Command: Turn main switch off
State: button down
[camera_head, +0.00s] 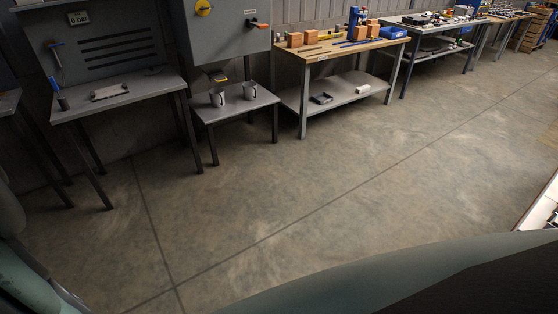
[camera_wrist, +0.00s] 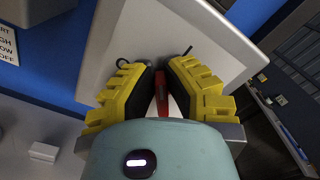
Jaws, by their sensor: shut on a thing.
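In the wrist view my gripper (camera_wrist: 160,82), with yellow ribbed fingers and dark pads, is closed around a narrow red handle (camera_wrist: 161,97). The handle sits in front of a light grey box or panel (camera_wrist: 210,38). The pads hide most of it, so I cannot tell its exact angle or whether it is the main switch. In the head view a yellow disc with a dark knob (camera_head: 203,7) and an orange-red lever (camera_head: 258,24) are on a grey wall cabinet (camera_head: 228,40). My gripper is not visible there.
A blue surface (camera_wrist: 75,40) lies behind the grey panel, with a white sign (camera_wrist: 5,45) at left. In the head view, a small table with two mugs (camera_head: 217,97) stands under the cabinet. A wooden-topped workbench (camera_head: 330,48) stands right of it. The floor (camera_head: 300,190) is clear.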

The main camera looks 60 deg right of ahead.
jog(key=shift+s+a+f+n+b, duration=0.15)
jog(key=shift+f+n+b, duration=0.2)
jog(key=shift+n+b, duration=1)
jog(key=shift+s+f+n+b, duration=0.25)
jog(key=shift+n+b, duration=0.55)
jog(key=shift+n, duration=1.05)
jog(key=shift+s+a+f+n+b, duration=0.1)
jog(key=shift+f+n+b, duration=0.3)
jog(key=shift+n+b, duration=0.95)
jog(key=shift+n, duration=0.55)
jog(key=c, duration=1)
grip_release()
jog(key=shift+w+r, duration=0.1)
jog(key=shift+r, duration=0.05)
jog(key=shift+r+p, duration=0.1)
jog(key=shift+p, duration=0.2)
